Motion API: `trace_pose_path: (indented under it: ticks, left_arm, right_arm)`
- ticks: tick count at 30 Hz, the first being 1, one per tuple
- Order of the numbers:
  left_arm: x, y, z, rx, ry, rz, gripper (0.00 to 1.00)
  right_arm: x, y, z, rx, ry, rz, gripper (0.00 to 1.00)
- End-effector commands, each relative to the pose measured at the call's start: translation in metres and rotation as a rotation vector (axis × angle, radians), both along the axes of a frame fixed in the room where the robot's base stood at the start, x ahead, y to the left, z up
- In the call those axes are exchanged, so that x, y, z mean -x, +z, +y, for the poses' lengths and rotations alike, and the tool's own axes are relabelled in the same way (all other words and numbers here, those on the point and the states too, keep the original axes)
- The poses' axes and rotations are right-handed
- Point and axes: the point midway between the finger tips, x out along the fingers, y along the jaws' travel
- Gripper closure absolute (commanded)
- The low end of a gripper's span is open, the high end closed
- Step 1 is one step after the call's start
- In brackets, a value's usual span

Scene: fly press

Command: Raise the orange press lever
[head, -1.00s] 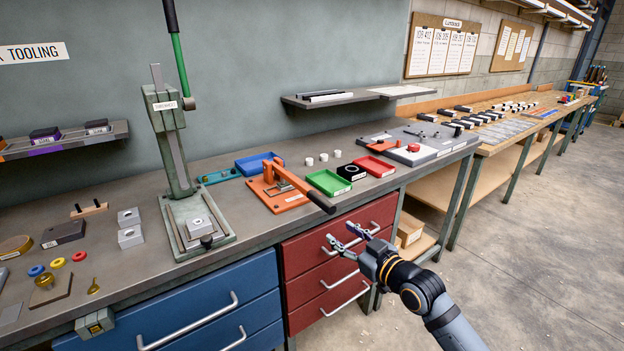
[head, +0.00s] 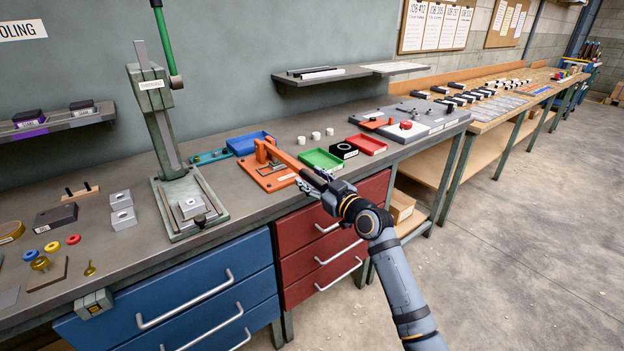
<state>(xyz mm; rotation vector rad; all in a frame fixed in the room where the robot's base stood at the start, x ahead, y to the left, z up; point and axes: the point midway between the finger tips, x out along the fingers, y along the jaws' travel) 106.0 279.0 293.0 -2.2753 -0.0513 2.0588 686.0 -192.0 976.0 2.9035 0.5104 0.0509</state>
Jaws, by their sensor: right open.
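The orange press (head: 264,182) is a flat orange plate with a hinge post, standing on the grey workbench near its front edge. Its orange lever (head: 283,157) runs from the post toward the lower right, lying low and sloping down. The dark grip at the lever's end is largely hidden by my right gripper. My right gripper (head: 312,183) is open, with its fingers at the lever's grip end. I cannot tell whether they touch it. My left gripper is not in view.
A green tray (head: 322,159), a black block (head: 344,150) and a red tray (head: 367,145) sit right of the lever. A blue tray (head: 250,144) lies behind it. A tall green arbor press (head: 165,140) stands to the left. Red drawers (head: 322,247) are below.

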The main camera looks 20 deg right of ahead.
Motion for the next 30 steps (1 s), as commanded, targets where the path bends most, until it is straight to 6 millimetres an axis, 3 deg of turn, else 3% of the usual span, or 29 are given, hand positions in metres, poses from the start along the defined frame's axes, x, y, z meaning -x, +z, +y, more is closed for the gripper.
trace_pose_path:
  ticks: [8,18,30]
  left_arm:
    - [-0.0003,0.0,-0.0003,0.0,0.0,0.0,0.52]
    - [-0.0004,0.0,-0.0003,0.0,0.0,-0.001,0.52]
    - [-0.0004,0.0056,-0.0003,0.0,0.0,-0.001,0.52]
  right_arm:
    - [-0.0015,-0.0003,0.0005,0.001,0.0,0.001,0.53]
    - [-0.0013,-0.0004,0.0004,0.0,0.0,0.001,0.99]
    - [-0.003,0.0044,0.0004,0.003,0.0,0.008,1.0]
